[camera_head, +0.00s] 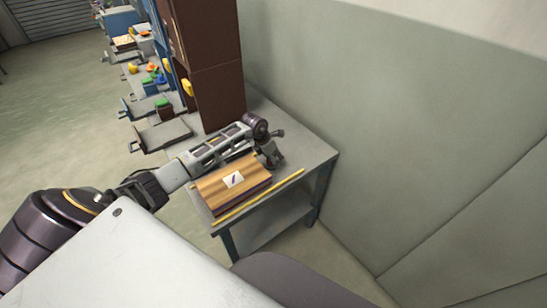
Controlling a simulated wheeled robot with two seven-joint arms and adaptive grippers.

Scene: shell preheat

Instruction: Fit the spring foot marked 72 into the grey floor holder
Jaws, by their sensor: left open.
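My left arm reaches in from the left over a grey table. My left gripper (271,158) is open at its end, above the table's far part, just beyond a wooden box. I see nothing between its fingers, though they are small and dark here. I cannot make out a spring foot marked 72 or a grey floor holder in this view. My right gripper is not in view.
The wooden box (214,194) with a white card lies on the grey table (318,152). A yellow strip (262,195) runs along the front edge. A brown cabinet (219,98) stands behind, and a wall panel (400,130) closes the right side. Open floor lies left.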

